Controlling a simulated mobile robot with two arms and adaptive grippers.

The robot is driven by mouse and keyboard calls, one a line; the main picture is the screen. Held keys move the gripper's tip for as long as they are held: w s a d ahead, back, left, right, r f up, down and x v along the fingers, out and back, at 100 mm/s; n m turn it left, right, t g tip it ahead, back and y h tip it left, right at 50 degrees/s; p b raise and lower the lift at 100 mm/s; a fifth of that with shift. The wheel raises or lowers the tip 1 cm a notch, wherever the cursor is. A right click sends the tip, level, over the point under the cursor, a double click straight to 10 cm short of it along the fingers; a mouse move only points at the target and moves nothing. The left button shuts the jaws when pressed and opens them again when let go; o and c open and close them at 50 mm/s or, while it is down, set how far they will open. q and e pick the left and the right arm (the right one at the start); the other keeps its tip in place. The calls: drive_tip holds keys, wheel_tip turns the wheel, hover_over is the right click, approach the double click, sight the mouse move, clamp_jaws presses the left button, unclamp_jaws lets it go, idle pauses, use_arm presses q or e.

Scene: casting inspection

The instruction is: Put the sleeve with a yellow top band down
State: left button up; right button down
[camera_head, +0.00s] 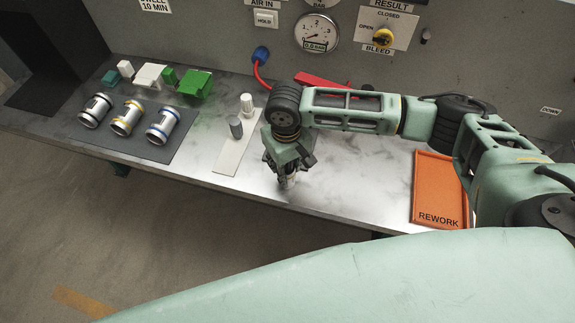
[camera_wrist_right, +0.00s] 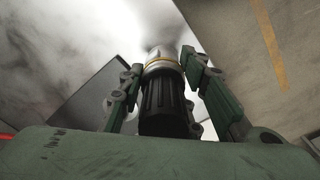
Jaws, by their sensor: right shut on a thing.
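Most of the sleeve is hidden by the fingers. In the right wrist view the sleeve's yellow band (camera_wrist_right: 161,65) shows between the fingers, with a black ribbed part (camera_wrist_right: 163,103) nearer the palm. I cannot tell whether that part is separate. Contact between the sleeve's lower end and the bench is unclear. My left gripper is out of view.
Three banded cylinders lie on a dark mat (camera_head: 172,151) at left, the middle one (camera_head: 127,117) with yellow-orange bands. A pale strip (camera_head: 231,156) holds a grey and a white plug. An orange REWORK tray (camera_head: 425,185) is at right; green and white blocks stand behind the mat.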

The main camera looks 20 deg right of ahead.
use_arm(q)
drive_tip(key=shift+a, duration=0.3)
use_arm(e)
drive_tip(key=c, duration=1.3)
unclamp_jaws()
drive_tip(key=shift+f, duration=0.1)
wheel_tip(320, 180, up, 11)
drive_tip(key=shift+a+b, duration=0.1)
drive_tip(key=shift+b, duration=1.1)
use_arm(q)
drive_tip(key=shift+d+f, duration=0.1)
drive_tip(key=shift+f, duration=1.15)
use_arm(e)
drive_tip(key=shift+r, duration=0.65)
